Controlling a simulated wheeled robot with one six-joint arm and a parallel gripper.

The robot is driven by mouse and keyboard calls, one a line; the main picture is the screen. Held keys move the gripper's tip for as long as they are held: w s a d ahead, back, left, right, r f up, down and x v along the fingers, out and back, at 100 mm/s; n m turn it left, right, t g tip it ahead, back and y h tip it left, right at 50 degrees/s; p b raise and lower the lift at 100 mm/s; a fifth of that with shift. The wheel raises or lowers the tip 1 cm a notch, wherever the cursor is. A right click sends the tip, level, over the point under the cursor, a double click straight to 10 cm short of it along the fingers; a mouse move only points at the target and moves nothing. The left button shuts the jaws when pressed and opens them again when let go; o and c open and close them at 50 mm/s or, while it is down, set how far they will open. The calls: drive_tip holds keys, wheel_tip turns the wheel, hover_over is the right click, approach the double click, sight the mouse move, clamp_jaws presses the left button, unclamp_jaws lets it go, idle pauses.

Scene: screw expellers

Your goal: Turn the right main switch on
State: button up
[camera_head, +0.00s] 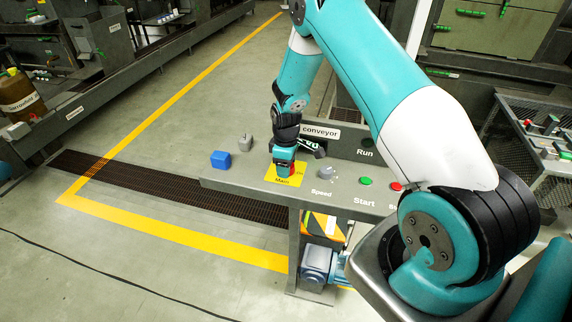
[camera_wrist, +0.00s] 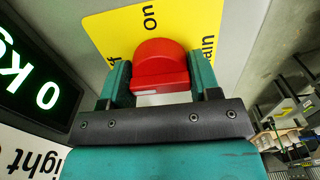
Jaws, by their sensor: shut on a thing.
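The main switch is a red rotary knob (camera_wrist: 160,65) on a yellow plate (camera_wrist: 105,28), with "on" printed above it in the wrist view. In the head view the yellow plate (camera_head: 284,181), marked "Main", lies on the grey console, and my gripper hides most of the knob. My gripper (camera_head: 285,163) points down onto the switch. In the wrist view its two teal fingers (camera_wrist: 161,82) stand on either side of the red knob and are shut on it. The knob's flat front face is toward the wrist.
A lit green display (camera_wrist: 32,80) stands close beside my gripper.

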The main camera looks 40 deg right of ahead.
drive_tip(key=shift+m, duration=0.3)
drive_tip(key=m+b, duration=0.3)
drive_tip(key=shift+f+m, duration=0.15)
drive_tip(key=shift+m, duration=0.15)
drive_tip(key=m+b, duration=0.2)
drive_tip(key=m, duration=0.2)
drive_tip(key=shift+m, duration=0.3)
drive_tip(key=m+b, duration=0.2)
drive_tip(key=m, duration=0.2)
drive_tip(key=m+b, duration=0.1)
drive_tip(key=m, duration=0.4)
drive_tip(key=shift+r, duration=0.2)
drive_tip(key=o, duration=0.9)
wheel_tip(320, 180, up, 17)
drive_tip(key=b, duration=0.3)
drive_tip(key=shift+r, duration=0.2)
